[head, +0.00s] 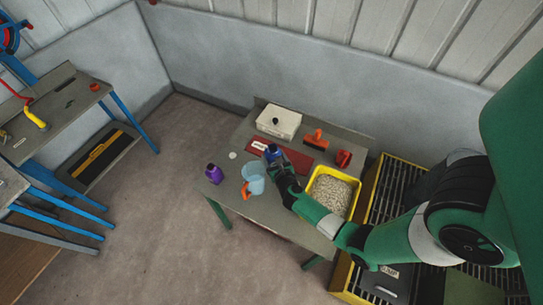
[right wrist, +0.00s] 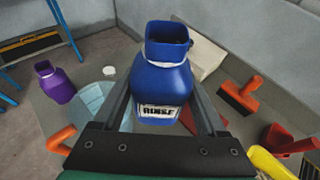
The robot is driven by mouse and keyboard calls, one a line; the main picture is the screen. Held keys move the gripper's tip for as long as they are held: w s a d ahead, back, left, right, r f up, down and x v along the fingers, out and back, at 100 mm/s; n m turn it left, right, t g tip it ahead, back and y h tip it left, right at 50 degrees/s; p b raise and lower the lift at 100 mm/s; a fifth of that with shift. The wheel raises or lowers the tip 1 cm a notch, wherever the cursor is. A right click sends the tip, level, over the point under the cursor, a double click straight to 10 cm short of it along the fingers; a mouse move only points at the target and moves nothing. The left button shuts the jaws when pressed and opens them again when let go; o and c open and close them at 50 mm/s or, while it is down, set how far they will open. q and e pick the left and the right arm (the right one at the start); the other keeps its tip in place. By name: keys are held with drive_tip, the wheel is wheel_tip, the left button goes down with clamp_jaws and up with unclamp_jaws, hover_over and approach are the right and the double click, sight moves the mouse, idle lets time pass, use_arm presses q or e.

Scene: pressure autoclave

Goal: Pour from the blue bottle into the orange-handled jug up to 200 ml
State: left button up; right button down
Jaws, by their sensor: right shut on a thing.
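The blue bottle (head: 272,152) is held by my right gripper (head: 280,166) just behind and to the right of the jug. In the right wrist view the bottle (right wrist: 162,80) sits between the two fingers, with its open square mouth showing and a white label reading RINSE. I cannot tell its exact tilt or its height above the table. The light blue, see-through jug (head: 255,178) stands on the table with its orange handle (head: 246,189) toward the front left. The jug (right wrist: 93,103) is partly hidden by a finger in the wrist view. My left gripper is not in view.
A purple bottle (head: 214,173) stands left of the jug. A white box (head: 279,121), an orange-handled brush (head: 315,138), a red scoop (head: 343,158) and a red mat (head: 292,161) lie behind. A yellow tray of pale granules (head: 331,190) is on the right. The table's front left is clear.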

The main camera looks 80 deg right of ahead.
sight(274, 154)
drive_tip(key=shift+r, duration=0.1)
wheel_tip(274, 154, up, 3)
drive_tip(key=p, duration=0.3)
drive_tip(key=shift+f, duration=0.2)
